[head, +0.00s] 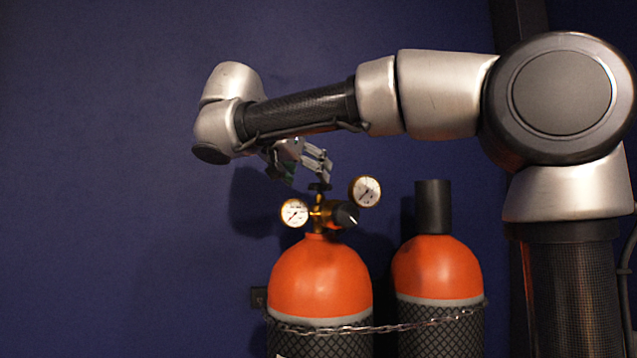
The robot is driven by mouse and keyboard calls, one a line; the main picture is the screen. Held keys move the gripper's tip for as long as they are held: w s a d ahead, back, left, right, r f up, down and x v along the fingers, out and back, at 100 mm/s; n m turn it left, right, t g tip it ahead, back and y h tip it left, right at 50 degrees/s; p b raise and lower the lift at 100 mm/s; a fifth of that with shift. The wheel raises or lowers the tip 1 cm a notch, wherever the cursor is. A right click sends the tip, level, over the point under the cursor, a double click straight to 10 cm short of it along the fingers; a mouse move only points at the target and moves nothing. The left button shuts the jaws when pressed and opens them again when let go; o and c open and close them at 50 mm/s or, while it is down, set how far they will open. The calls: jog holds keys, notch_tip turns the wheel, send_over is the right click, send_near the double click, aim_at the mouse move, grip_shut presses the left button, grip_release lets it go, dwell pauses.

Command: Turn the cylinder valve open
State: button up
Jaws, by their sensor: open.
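The cylinder (318,277) has an orange shoulder and a dark netted body, and stands upright at the lower middle of the head view. The cylinder valve (319,187) is on top, with a small dark handwheel above a brass body. Two round gauges, left (294,213) and right (365,191), and a black knob (345,215) sit around it. My gripper (312,172) is open, pointing down and right, just above the handwheel. Its fingers are small and partly behind my arm, so I cannot tell whether they touch the wheel.
A second orange cylinder (437,268) with a black cap (433,207) stands to the right. A chain (395,327) runs across both cylinders. A dark blue wall (110,150) is behind them. The space left of the cylinders looks clear.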

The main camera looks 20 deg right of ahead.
aim_at(320, 189)
jog(key=x, duration=0.5)
jog(key=shift+s, duration=0.1)
jog(key=c, duration=1)
